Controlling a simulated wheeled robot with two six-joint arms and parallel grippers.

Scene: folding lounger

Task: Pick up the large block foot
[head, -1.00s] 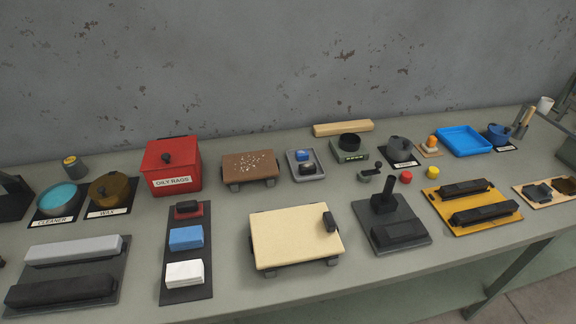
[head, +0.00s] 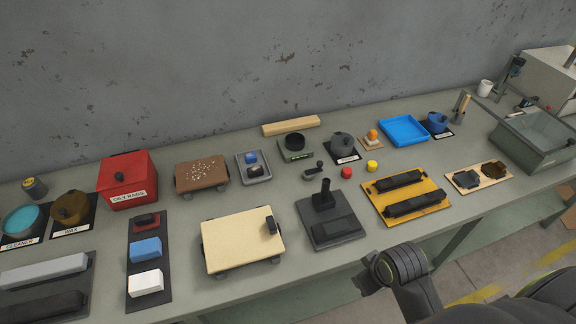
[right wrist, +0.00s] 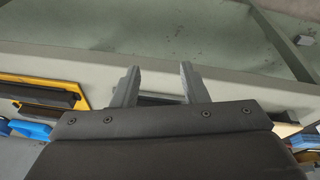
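Two small dark block-like pieces lie on a light wooden board at the right of the bench: a grey-black one (head: 466,180) and a dark brown one (head: 495,169). I cannot tell for sure which is the large block foot. My right arm enters the head view at lower right, in front of the bench; its fingertips cannot be made out there. In the right wrist view my right gripper (right wrist: 158,84) has its two fingers apart with nothing held between them. My left gripper is not in view.
A yellow board (head: 433,206) with two black bars lies left of the wooden board (head: 479,180). A grey glass-topped bin (head: 540,145) stands to its right. A blue tray (head: 404,130) is behind. The bench's front edge (head: 340,268) is near my right arm.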

